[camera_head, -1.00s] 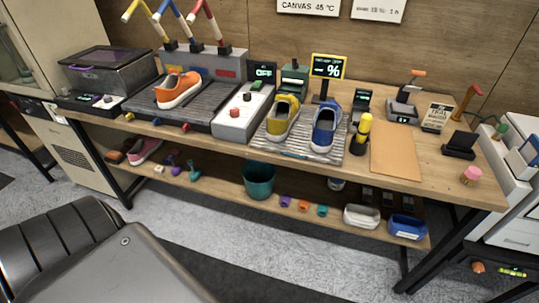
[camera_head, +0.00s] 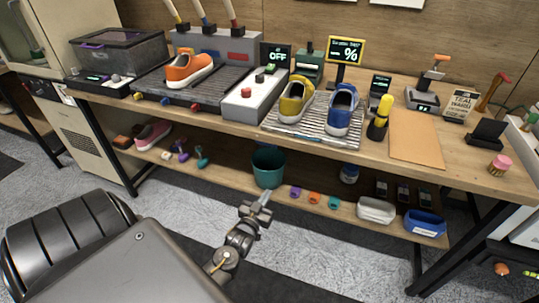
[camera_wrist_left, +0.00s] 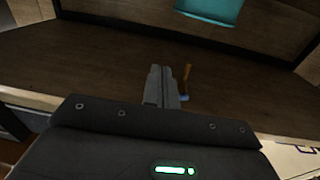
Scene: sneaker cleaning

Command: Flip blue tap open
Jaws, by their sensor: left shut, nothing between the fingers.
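The blue tap lever (camera_head: 165,101) sits on the front edge of the dark wash tray (camera_head: 210,96), between a yellow lever (camera_head: 137,96) and a red lever (camera_head: 194,107). My right gripper is not in view.
An orange sneaker (camera_head: 190,70) lies on the tray. A control box (camera_head: 255,97) stands right of it. A teal bucket (camera_head: 268,167) stands on the lower shelf near my left gripper. A small orange-brown stick (camera_wrist_left: 187,76) shows beside the fingers. The bench front edge runs across.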

